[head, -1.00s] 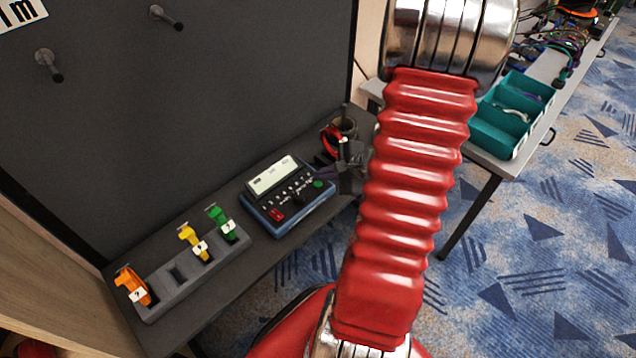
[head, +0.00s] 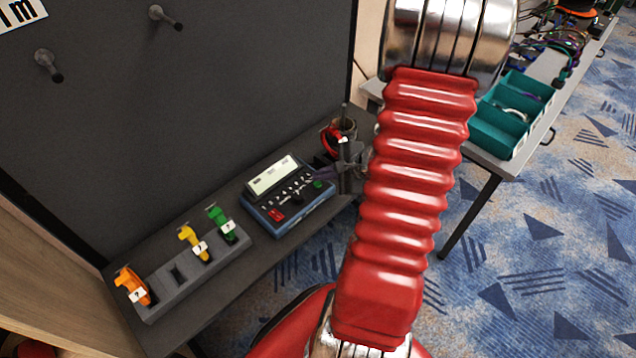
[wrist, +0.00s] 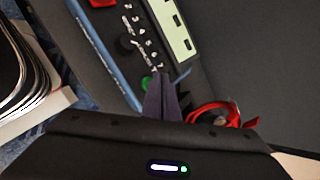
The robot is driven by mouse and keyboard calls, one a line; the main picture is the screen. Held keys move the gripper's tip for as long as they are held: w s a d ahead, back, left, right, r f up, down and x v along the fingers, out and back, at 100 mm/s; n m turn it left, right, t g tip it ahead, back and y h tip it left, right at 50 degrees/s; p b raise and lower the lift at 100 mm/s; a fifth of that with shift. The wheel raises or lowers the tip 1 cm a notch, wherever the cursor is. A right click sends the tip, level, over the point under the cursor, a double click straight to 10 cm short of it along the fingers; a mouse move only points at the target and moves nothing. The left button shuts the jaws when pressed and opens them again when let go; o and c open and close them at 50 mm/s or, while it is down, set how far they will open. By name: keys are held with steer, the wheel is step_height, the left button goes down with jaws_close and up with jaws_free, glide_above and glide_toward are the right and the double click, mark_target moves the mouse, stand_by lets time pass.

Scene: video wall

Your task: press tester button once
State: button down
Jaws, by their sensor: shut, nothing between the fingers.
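The tester (head: 262,207) is a dark panel in a blue case on the grey shelf, with a pale screen (head: 273,174), a red button (head: 277,215), a green button (head: 318,184) and several small white markings. My gripper (head: 318,173) is shut and empty, with its dark fingers over the tester's right end. In the wrist view the fingertips (wrist: 164,76) are beside the green button (wrist: 147,82), between it and the screen (wrist: 172,28). I cannot tell whether they touch the panel. The red button (wrist: 102,3) is at the top edge of the wrist view.
A grey holder (head: 176,290) with orange, yellow and green tagged tools stands left of the tester. A dark cup (head: 345,128) and a red-handled item (head: 330,140) are close behind my gripper. The dark wall rises behind the shelf. A side table (head: 515,165) with teal bins is at right.

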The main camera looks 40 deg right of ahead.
steer(key=shift+f, duration=0.75)
stand_by(1.4)
steer(key=shift+r, duration=0.8)
step_height(320, 180, up, 5)
stand_by(1.0)
stand_by(0.7)
